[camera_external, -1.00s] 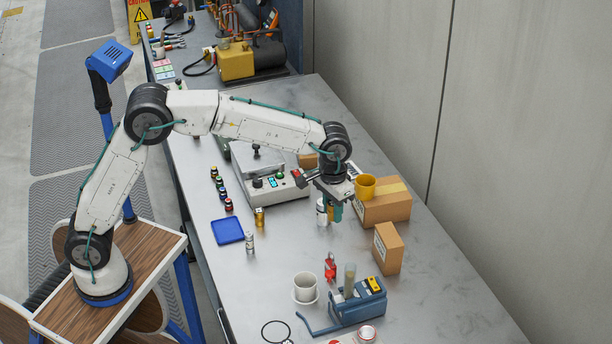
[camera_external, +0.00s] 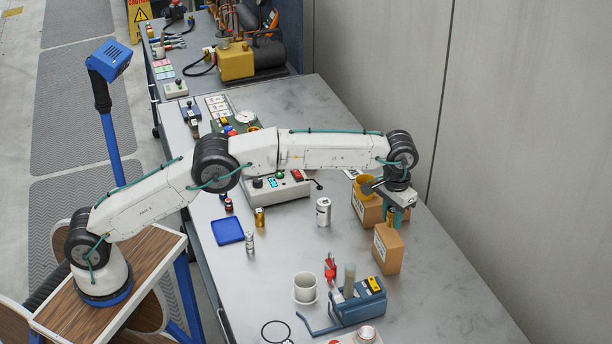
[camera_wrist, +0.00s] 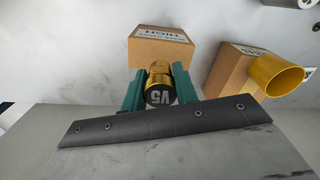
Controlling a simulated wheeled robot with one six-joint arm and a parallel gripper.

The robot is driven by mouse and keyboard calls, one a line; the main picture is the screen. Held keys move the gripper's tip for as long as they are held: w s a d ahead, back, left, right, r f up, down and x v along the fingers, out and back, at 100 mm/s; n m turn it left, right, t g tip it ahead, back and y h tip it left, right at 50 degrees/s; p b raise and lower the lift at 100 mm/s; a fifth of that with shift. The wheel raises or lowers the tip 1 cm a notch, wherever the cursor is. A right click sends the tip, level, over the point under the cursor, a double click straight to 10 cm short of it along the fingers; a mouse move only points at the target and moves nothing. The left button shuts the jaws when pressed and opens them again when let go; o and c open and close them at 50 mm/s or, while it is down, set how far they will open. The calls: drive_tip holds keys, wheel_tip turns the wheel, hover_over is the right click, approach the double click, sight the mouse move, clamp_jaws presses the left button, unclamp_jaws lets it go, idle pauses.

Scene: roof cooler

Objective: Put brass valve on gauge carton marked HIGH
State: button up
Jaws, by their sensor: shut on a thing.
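My gripper (camera_external: 398,214) is shut on the brass valve (camera_wrist: 158,78), a gold cylinder with a black end marked V5. The valve sits between the green fingers in the wrist view and shows as a small gold piece (camera_external: 390,216) in the external view. The carton marked HIGH (camera_wrist: 160,52) is a brown box with a white label, just beyond the fingers in the wrist view.
A second carton (camera_wrist: 232,68) stands close by with a yellow cup (camera_wrist: 276,75) on it. The bench right of the HIGH carton is clear.

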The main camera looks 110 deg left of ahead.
sight(391, 225)
drive_tip(key=shift+f, duration=1.65)
drive_tip(key=shift+f, duration=0.15)
drive_tip(key=o, duration=1.1)
drive_tip(key=shift+c, duration=0.2)
wheel_tip(391, 225, up, 11)
drive_tip(key=shift+r, duration=0.65)
